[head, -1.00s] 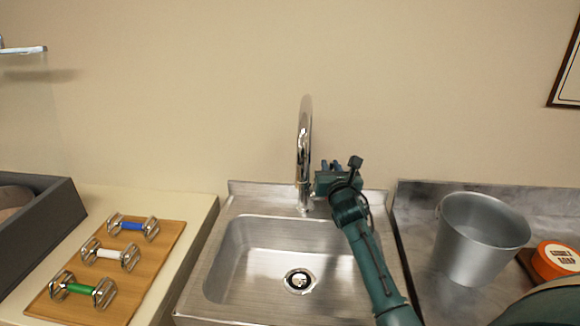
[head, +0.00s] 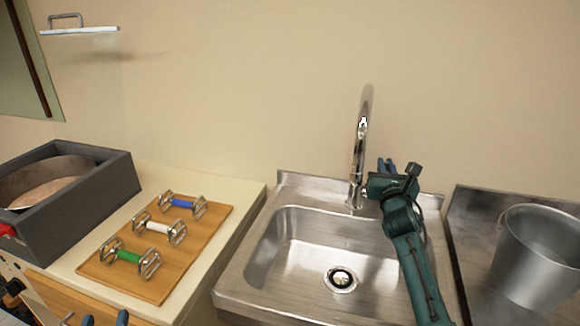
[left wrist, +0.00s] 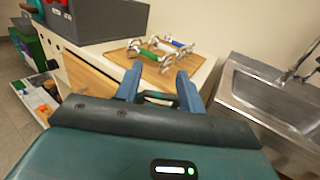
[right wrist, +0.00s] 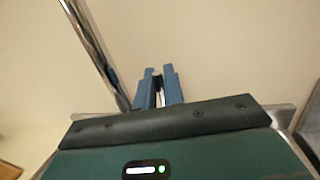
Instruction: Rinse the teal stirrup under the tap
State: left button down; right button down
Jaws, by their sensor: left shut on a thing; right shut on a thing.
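My left gripper (head: 105,319) shows at the bottom left edge of the head view, in front of the counter. In the left wrist view (left wrist: 159,82) its fingers are around a dark teal bar, the teal stirrup (left wrist: 157,97), mostly hidden by the gripper. The chrome tap (head: 360,150) stands behind the steel sink (head: 300,245); no water shows. My right gripper (head: 386,166) is beside the tap's base on the right. In the right wrist view (right wrist: 158,72) its fingers are shut on a thin dark part, apparently the tap's lever, mostly hidden.
A wooden board (head: 190,250) on the left counter carries blue (head: 184,204), white (head: 158,227) and green (head: 128,256) stirrups. A grey box (head: 110,195) stands further left. A metal bucket (head: 535,260) is right of the sink. The basin is empty.

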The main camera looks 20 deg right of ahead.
dwell(0.3)
jog(key=c, duration=1.6)
grip_release()
jog(key=shift+s, duration=0.1)
